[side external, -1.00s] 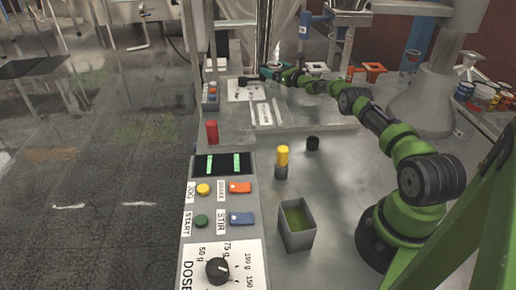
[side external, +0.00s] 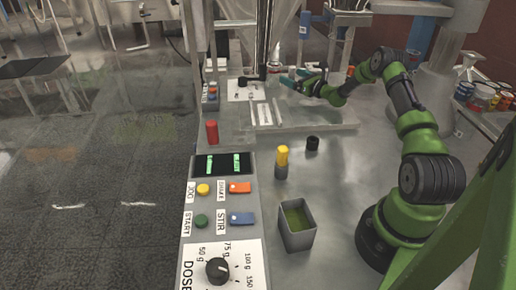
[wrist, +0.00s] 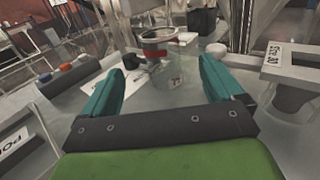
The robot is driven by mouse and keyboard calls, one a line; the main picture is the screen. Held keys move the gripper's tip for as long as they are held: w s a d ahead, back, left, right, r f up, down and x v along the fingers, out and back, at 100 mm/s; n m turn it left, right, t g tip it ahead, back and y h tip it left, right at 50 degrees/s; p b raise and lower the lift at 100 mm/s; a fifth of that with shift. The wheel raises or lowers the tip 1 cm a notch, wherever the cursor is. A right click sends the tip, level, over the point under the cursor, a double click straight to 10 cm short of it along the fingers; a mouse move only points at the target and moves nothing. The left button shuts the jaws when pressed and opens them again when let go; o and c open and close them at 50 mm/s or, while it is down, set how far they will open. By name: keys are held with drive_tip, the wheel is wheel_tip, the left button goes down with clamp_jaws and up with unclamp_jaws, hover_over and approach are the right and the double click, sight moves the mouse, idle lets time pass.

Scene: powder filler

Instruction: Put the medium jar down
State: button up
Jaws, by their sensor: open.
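The jar (wrist: 164,62) is clear, with a red band showing near its top and a small number label low on its side. In the wrist view it stands upright beyond and between the teal fingertips, with a visible gap to each. My gripper (wrist: 160,82) is open and empty. In the side view my gripper (side external: 297,78) is low over the far part of the bench, beside the upright steel column. The clear jar is hard to make out there, and its size class cannot be told.
A control panel (side external: 219,200) with buttons and a dose dial runs along the bench's left side. A yellow-topped cylinder (side external: 282,162), a black cap (side external: 313,143) and an open grey bin (side external: 297,224) stand nearer. A raised plate (side external: 290,118) lies before my gripper.

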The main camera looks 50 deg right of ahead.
drive_tip(key=shift+s+a, duration=0.1)
drive_tip(key=shift+s, duration=0.6)
